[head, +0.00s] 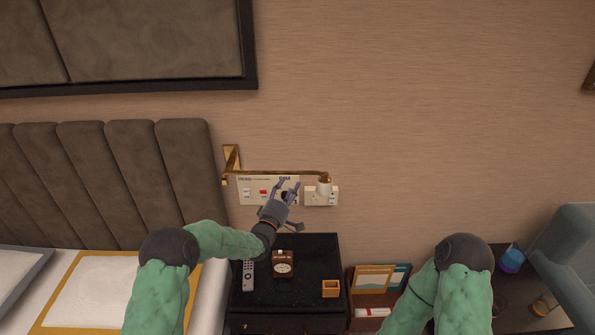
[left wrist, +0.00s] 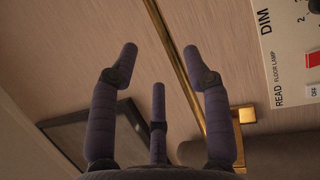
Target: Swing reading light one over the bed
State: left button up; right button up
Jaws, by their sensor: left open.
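The reading light has a brass arm (head: 275,172) on a brass wall mount (head: 231,158). The arm reaches right along the wall above the nightstand, ending in a small white lamp head (head: 323,188). My left gripper (head: 285,184) is open and empty, raised in front of the wall panel, with its fingertips close to the brass arm. In the left wrist view my open fingers (left wrist: 160,55) show with the brass arm (left wrist: 172,48) running diagonally behind them; I cannot tell whether they touch. My right arm comes in at lower right, but its gripper does not show.
A switch panel (head: 250,190) lies on the wall behind the left gripper. The black nightstand (head: 312,262) holds a remote (head: 248,275), a clock (head: 283,264) and a small wooden box (head: 330,288). The bed with its padded headboard (head: 95,165) is at left.

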aim_at(297, 173)
pick_arm(q)
jog(key=b+x, duration=0.1)
jog(key=x, duration=0.7)
jog(key=shift+w+d+f, duration=0.1)
jog(key=shift+w+d, duration=0.05)
jog(key=shift+w, duration=0.15)
grip_shut()
